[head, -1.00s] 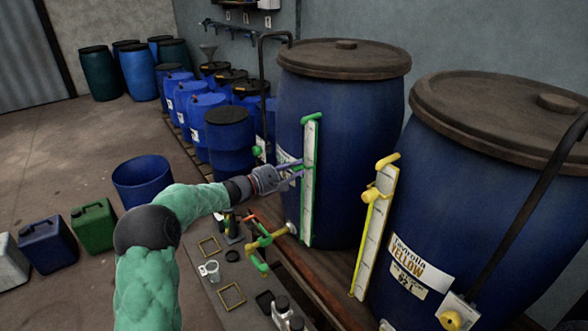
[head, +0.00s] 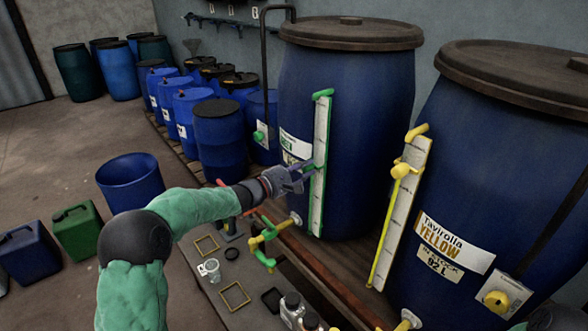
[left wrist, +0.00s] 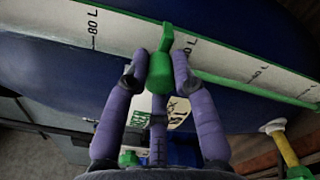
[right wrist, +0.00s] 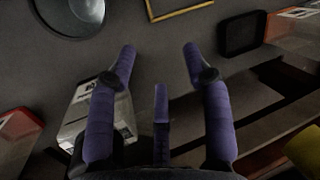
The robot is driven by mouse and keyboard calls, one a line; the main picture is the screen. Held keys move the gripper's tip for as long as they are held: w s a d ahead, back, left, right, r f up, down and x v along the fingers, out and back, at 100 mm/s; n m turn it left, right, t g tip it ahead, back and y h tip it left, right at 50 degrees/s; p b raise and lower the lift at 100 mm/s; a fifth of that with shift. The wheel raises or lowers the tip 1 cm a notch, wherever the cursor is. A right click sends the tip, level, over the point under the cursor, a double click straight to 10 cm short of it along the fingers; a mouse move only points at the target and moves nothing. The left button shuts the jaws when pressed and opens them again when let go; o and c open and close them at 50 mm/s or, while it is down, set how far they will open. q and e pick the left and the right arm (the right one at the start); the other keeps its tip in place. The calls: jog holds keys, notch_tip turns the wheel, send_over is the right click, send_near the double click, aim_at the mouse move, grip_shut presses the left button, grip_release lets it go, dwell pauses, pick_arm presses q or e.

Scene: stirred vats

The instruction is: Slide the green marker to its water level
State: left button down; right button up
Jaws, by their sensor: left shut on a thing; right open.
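The green marker (left wrist: 160,72) sits on a white scale board in the left wrist view, its tip across the scale. The 80 L mark is to its left; another label just right of it is partly covered. The scale board (head: 321,130) stands upright against the middle blue vat (head: 365,120). My left gripper (head: 308,172) is shut on the marker, about halfway down the board. My right gripper (right wrist: 160,52) is open and empty above the bench.
A second vat labelled yellow (head: 480,170) stands right with its own board (head: 402,215) and yellow marker (head: 401,169). Green and yellow valves (head: 268,236) stick out below. The bench (head: 215,285) holds square frames, a cup (head: 210,268) and bottles.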

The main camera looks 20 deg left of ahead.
pick_arm(q)
jog(key=shift+f, duration=0.45)
jog(key=c, duration=1)
grip_release()
jog(key=shift+r, duration=0.1)
jog(key=v, duration=1.2)
